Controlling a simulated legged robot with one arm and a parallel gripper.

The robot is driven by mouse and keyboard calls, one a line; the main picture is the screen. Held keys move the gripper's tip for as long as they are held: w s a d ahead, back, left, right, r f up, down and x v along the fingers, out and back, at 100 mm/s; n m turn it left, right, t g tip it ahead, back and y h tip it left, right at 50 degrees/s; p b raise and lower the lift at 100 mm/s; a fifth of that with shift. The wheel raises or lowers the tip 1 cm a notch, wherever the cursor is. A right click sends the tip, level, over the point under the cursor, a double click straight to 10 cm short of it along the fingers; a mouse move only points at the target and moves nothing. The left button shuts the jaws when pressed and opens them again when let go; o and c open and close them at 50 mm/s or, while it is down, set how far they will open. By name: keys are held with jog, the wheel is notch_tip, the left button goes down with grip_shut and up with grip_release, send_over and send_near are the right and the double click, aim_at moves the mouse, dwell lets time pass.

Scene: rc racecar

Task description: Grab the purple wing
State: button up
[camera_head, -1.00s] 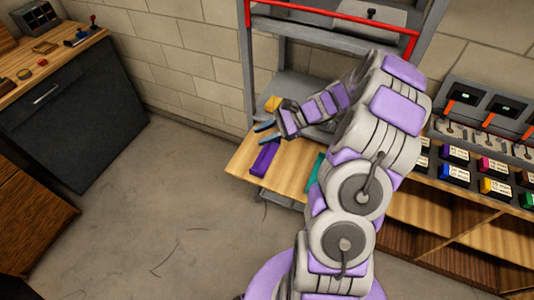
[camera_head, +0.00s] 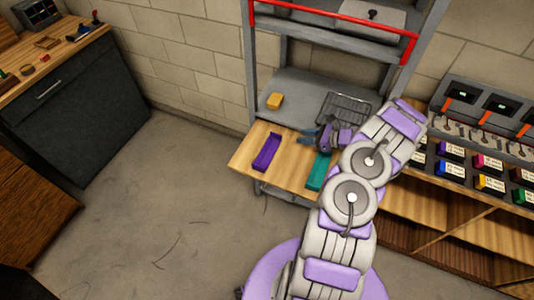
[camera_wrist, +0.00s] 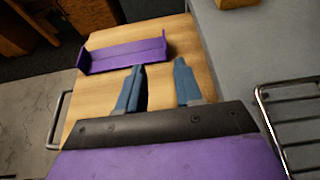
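The purple wing (camera_head: 267,152) lies on the left part of a wooden board (camera_head: 245,156). In the wrist view the wing (camera_wrist: 125,52) lies flat across the board, just beyond my fingertips. My gripper (camera_wrist: 160,68) is open, with its two blue fingers apart and nothing visible between them. The left fingertip is close to the wing's near edge; I cannot tell whether they touch. In the head view my gripper (camera_head: 310,136) is right of the wing, partly hidden by my arm.
A teal piece (camera_head: 318,171) lies on the board right of the purple wing. A yellow block (camera_head: 275,101) and a wire rack (camera_head: 348,108) are on the grey shelf behind. Shelving with labelled boxes (camera_head: 490,184) stands at right. The floor at left is clear.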

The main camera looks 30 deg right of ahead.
jog(key=x, duration=0.4)
jog(key=b+x, duration=0.1)
jog(key=x, duration=0.1)
jog(key=shift+w+d+f, duration=0.3)
jog(key=shift+f, duration=0.1)
jog(key=b+x, duration=0.1)
jog(key=x, duration=0.5)
jog(key=shift+a+r, duration=0.15)
jog(key=shift+r, duration=0.05)
grip_shut()
